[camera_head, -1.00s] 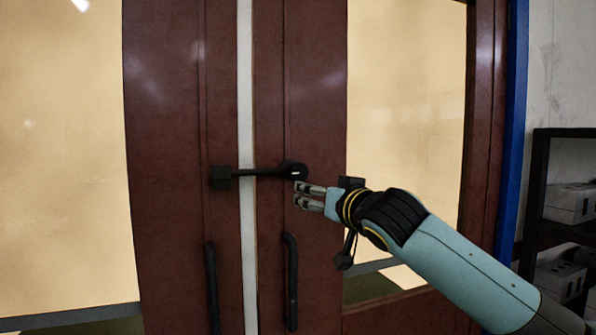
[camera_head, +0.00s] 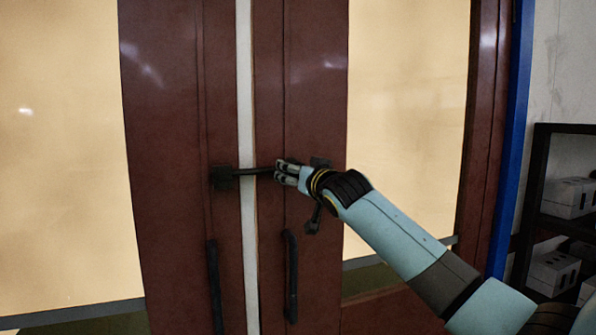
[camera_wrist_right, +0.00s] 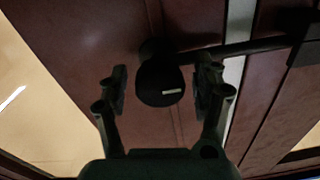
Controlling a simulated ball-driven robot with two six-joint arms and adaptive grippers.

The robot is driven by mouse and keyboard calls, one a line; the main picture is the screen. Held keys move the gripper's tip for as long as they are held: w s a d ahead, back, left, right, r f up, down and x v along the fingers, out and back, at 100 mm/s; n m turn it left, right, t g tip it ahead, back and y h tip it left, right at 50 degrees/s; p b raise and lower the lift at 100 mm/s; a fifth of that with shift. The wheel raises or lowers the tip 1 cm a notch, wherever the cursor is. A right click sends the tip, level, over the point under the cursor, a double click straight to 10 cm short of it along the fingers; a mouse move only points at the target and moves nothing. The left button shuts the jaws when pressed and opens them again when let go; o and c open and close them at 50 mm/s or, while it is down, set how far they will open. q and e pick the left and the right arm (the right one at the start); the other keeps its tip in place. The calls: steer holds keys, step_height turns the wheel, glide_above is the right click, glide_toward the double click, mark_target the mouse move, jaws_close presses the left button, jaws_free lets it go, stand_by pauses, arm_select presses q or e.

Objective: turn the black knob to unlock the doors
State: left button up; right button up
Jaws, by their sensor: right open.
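The black knob (camera_wrist_right: 160,82) shows in the right wrist view, with a small pale mark on its face. It sits between the two spread fingers of my right gripper (camera_wrist_right: 163,95), with a gap visible on each side. In the head view my right gripper (camera_head: 286,172) is at the knob's place on the right door and hides it. A black bar (camera_head: 256,171) runs from there leftward across the gap to a black catch (camera_head: 223,178) on the left door. The doors (camera_head: 165,120) are dark red and closed. My left gripper is not in view.
Two black vertical handles hang below the bar, one on the left door (camera_head: 214,285) and one on the right door (camera_head: 291,275). A black shelf (camera_head: 535,190) with grey boxes (camera_head: 568,198) stands at the far right, beside a blue post (camera_head: 509,130).

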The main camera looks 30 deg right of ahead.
jaws_close()
stand_by(0.4)
